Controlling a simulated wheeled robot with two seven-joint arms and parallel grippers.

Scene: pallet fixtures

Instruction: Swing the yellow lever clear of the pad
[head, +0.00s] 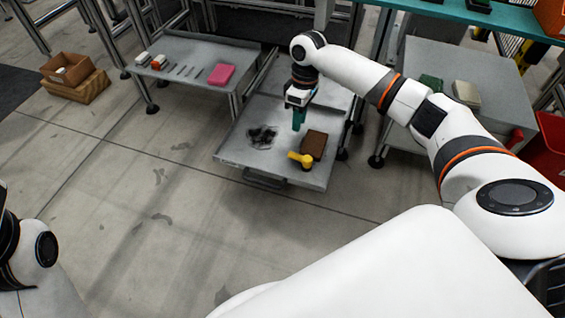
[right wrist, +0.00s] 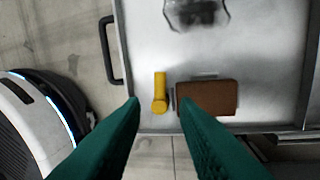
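The yellow lever (head: 300,159) is at the front of the low grey metal plate (head: 233,150), beside the brown pad (head: 313,146). In the right wrist view the lever (right wrist: 160,92) lies left of the pad (right wrist: 208,98), with a narrow gap between them and no overlap. My right gripper (head: 298,126) points down above the plate, behind the lever in the head view. Its teal fingers (right wrist: 159,104) are apart in the right wrist view, with the lever showing beyond the gap. Nothing shows held. My left gripper is out of frame.
A dark stain (head: 262,137) marks the plate. A handle (head: 264,181) sticks out at its front edge. A grey table (head: 200,52) at the left holds a pink block (head: 221,75) and small parts. Another table stands at the right. The floor in front is clear.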

